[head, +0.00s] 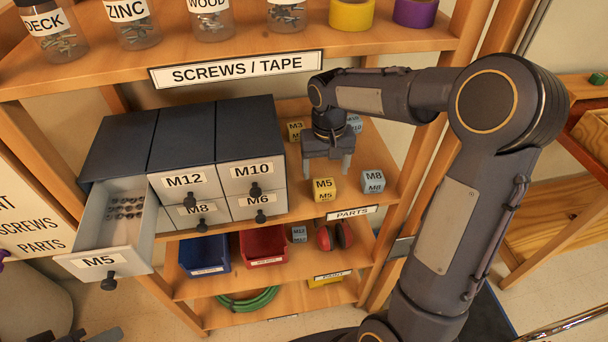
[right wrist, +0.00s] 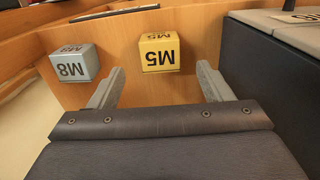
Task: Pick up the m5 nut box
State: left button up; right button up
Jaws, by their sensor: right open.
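The m5 nut box is a small yellow cube (head: 324,189) marked M5, standing on the middle shelf right of the drawer cabinet. In the right wrist view the same yellow box (right wrist: 160,53) lies between the lines of the two fingers, beyond their tips, with its label upside down. My right gripper (head: 327,170) is open and empty, pointing down just behind and above the box, not visibly holding anything. It also shows in the right wrist view (right wrist: 160,72). Only dark parts, likely of my left gripper (head: 85,334), show at the bottom left edge.
A grey M8 box (head: 373,181) stands close right of the yellow box. Other boxes, including a yellow M3 box (head: 295,130), stand behind. The drawer cabinet (head: 236,140) is at left, its M5 drawer (head: 125,240) pulled open. A shelf with jars is above.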

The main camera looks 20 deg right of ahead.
aim_at(324, 183)
notch_tip(324, 183, down, 7)
jog(key=shift+f+p, duration=0.2)
jog(key=shift+p, duration=0.3)
jog(key=c, duration=1.2)
